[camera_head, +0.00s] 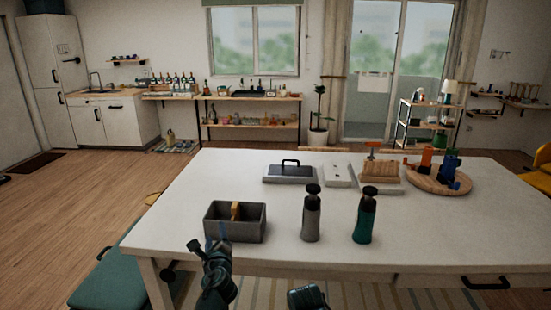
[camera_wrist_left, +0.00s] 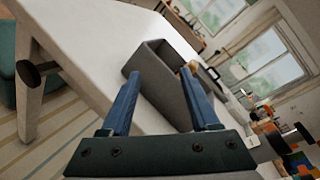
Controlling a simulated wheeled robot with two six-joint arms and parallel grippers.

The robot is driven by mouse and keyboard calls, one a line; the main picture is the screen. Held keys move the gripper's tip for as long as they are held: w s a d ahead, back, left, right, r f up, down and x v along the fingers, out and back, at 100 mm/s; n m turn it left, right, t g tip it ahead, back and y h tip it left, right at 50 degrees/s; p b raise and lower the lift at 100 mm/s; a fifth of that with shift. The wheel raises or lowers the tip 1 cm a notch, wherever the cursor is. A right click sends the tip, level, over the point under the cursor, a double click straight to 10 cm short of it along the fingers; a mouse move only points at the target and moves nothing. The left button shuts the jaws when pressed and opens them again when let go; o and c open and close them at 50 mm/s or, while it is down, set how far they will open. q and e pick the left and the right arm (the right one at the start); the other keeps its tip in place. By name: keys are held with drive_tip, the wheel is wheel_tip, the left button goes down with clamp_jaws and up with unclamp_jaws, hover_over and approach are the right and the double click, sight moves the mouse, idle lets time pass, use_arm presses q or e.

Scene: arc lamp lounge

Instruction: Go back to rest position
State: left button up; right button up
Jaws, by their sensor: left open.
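My left gripper (camera_head: 215,238) is at the table's front edge, in front of the grey box. In the left wrist view its two blue fingers (camera_wrist_left: 158,76) stand wide apart with nothing between them. The grey open box (camera_head: 235,226) has a tan divider or handle inside; it also shows just beyond the fingers in the wrist view (camera_wrist_left: 150,88). I cannot tell whether a finger touches the box. A dark part at the bottom middle of the head view seems to be mine. My right gripper's fingers do not show.
The white table (camera_head: 280,215) also bears a grey bottle (camera_head: 312,220), a green bottle (camera_head: 364,220), a black-handled grey lid or block (camera_head: 290,174), a wooden rack (camera_head: 381,172) and a round wooden board (camera_head: 425,181) with coloured pieces. A teal bench (camera_head: 108,280) stands at the left.

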use_arm(q)
drive_tip(key=s+d+f+n+g+h+p, duration=0.1)
drive_tip(key=s+d+f+n+g, duration=0.3)
drive_tip(key=s, duration=0.4)
drive_tip(key=s+d+f+n+g+h+p, duration=0.1)
drive_tip(key=s+d+f+n+g+p, duration=0.1)
drive_tip(key=s+d+f+n+g, duration=0.2)
drive_tip(key=s+d+f+n+g+h+p, duration=0.1)
drive_tip(key=s+d+f+n+g+p, duration=0.1)
drive_tip(key=s+d+f+n+g, duration=0.2)
drive_tip(key=s+d+n+g, duration=0.3)
drive_tip(key=s+n, duration=0.4)
drive_tip(key=s, duration=0.1)
drive_tip(key=shift+s+d+n+g+h+p, duration=0.15)
drive_tip(key=shift+d+n+g+h+p, duration=0.15)
drive_tip(key=shift+g+p, duration=0.1)
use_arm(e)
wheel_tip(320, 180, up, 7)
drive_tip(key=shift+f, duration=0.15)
